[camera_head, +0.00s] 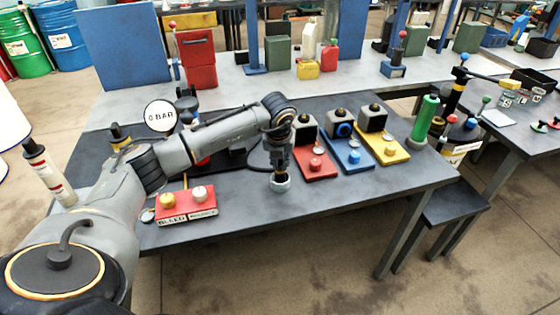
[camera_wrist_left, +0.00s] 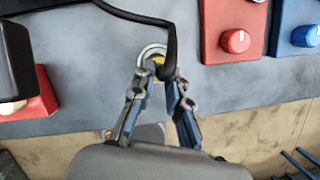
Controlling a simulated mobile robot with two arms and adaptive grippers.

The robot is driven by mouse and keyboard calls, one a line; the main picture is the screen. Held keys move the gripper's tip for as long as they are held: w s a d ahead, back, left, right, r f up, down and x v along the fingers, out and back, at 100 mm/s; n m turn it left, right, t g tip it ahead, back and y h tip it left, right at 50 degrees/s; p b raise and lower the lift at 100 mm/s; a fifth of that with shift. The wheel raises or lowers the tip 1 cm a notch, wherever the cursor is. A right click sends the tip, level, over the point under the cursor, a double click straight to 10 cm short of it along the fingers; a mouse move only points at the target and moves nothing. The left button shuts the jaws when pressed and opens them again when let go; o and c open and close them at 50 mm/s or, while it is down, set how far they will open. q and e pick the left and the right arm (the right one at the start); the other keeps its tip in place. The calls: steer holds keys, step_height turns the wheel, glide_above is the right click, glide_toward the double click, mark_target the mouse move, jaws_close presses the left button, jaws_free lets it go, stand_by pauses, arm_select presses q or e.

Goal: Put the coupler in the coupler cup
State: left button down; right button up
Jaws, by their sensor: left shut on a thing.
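My left gripper (camera_head: 279,168) points down at the front part of the dark table, left of the red valve block. In the left wrist view its fingers (camera_wrist_left: 158,78) are closed in on the coupler, whose brass-coloured part (camera_wrist_left: 158,61) shows between the fingertips, with a black hose running off it. A round grey metal cup (camera_head: 280,184) stands on the table right below the gripper. Its rim (camera_wrist_left: 151,47) curves around the far side of the coupler in the left wrist view. How deep the coupler sits is hidden by the fingers. My right gripper is out of view.
Red (camera_head: 314,164), blue (camera_head: 349,156) and yellow (camera_head: 385,145) blocks with knobs stand to the right. A red box with two knobs (camera_head: 187,207) is at the left. A gauge (camera_head: 160,116) reads 0 BAR.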

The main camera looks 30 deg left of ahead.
arm_select(q)
steer(key=c, duration=1.3)
jaws_free()
steer(key=shift+r, duration=0.6)
steer(key=shift+b+v, duration=1.4)
steer(key=shift+v, duration=4.15)
